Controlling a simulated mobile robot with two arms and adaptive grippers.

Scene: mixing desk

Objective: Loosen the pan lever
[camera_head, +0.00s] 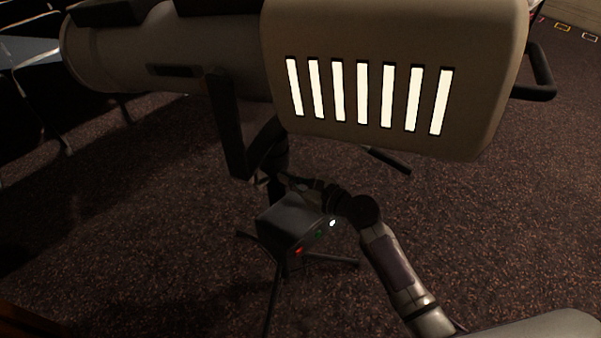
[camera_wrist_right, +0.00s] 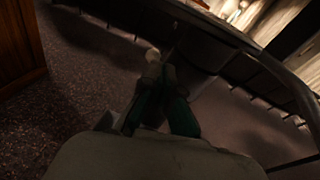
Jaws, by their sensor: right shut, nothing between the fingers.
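A large beige spotlight (camera_head: 400,30) with a row of bright vertical slots is held by a dark yoke (camera_head: 228,130) on a tripod stand. My right arm comes in from the lower right, and my right gripper (camera_head: 303,184) is at the stand's upper column, just under the yoke. The right wrist view shows its fingers (camera_wrist_right: 160,95) together, shut, with a dark part of the stand close beyond them. I cannot make out the pan lever clearly; it is dark or hidden around the gripper. I cannot tell whether the fingers touch it. My left gripper is not in view.
A dark box (camera_head: 288,222) with red, green and white lights hangs on the stand just below my right gripper. The tripod legs (camera_head: 330,260) spread on the carpet (camera_head: 480,210). Seats (camera_head: 40,75) stand at the upper left. The carpet at right is clear.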

